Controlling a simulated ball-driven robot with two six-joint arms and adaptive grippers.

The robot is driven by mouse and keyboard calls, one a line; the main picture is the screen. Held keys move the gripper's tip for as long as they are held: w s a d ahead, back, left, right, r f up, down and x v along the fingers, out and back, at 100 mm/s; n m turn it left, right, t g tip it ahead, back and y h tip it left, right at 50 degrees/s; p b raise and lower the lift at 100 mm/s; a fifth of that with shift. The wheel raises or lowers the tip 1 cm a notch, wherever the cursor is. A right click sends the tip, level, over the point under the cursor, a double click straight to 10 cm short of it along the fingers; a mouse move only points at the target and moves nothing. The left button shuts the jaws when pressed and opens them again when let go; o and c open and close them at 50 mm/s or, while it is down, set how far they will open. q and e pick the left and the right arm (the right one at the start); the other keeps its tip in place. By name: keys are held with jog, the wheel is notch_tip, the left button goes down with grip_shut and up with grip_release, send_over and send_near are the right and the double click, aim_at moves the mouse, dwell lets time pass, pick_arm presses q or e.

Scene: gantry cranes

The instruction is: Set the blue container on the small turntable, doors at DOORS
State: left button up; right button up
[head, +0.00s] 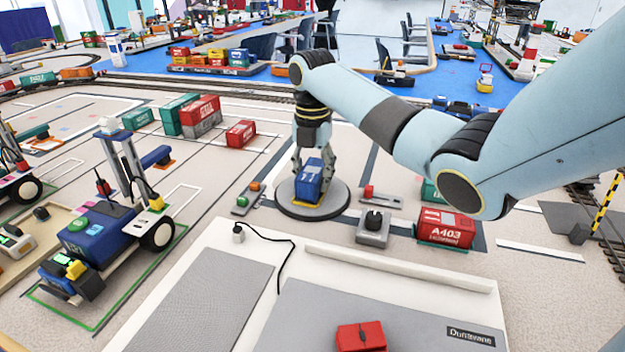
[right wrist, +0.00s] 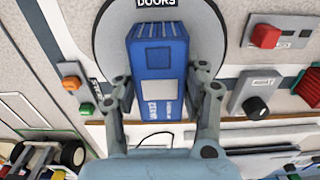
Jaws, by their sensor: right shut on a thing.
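The blue container (head: 309,184) is at the round grey turntable (head: 333,207) in the middle of the head view. Yellow shows just below its lower edge. My right gripper (head: 313,165) points down from above, shut on the container with one finger on each side. In the right wrist view the container (right wrist: 158,55) lies between the fingers (right wrist: 160,88), over the turntable disc (right wrist: 108,45). The DOORS label (right wrist: 157,3) is at the top edge, beyond the container's far end. I cannot tell whether the container's underside fully rests. My left gripper is not in view.
A box with a black knob (head: 374,226) and a red A403 container (head: 446,228) stand right of the turntable. A small box with orange and green buttons (head: 248,197) is at its left. A white-edged desk (head: 400,271) is in front; a blue wheeled crane (head: 95,232) stands left.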

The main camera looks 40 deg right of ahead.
aim_at(312, 169)
jog(key=shift+f, duration=0.45)
jog(key=o, duration=1.2)
jog(key=shift+f, duration=0.1)
jog(key=shift+o, duration=0.2)
notch_tip(312, 169, up, 12)
jog(key=p, duration=0.1)
jog(key=shift+p, duration=0.4)
